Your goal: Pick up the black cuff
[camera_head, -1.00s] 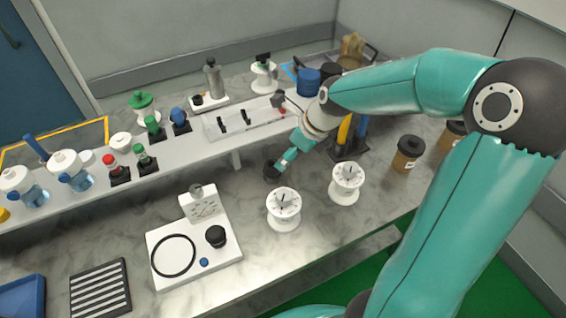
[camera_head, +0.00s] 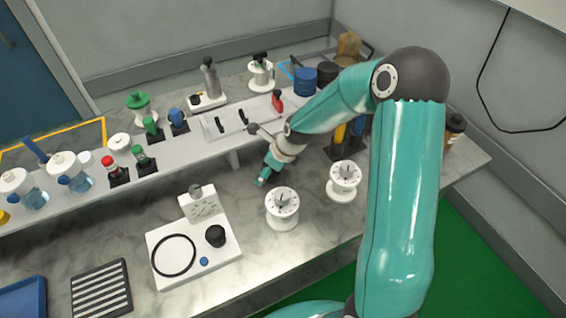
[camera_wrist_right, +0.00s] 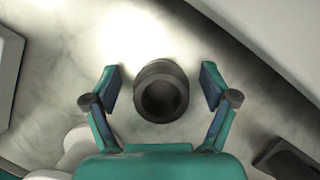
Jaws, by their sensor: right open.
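The black cuff (camera_wrist_right: 161,92) is a short dark ring with a hollow middle, standing on the marbled worktop in the right wrist view. My right gripper (camera_wrist_right: 161,84) is open, with one finger to each side of the cuff. A gap shows between each finger and the cuff, and I cannot tell the height between them. In the head view my right gripper (camera_head: 264,180) points down at the worktop in front of the raised shelf, and I cannot make out the cuff there; the gripper seems to hide it. My left gripper is not in view.
A white board with a gauge (camera_head: 220,262) lies front left. The raised shelf (camera_head: 190,150) holds a clear tray (camera_head: 240,120) and several bottles behind the gripper.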

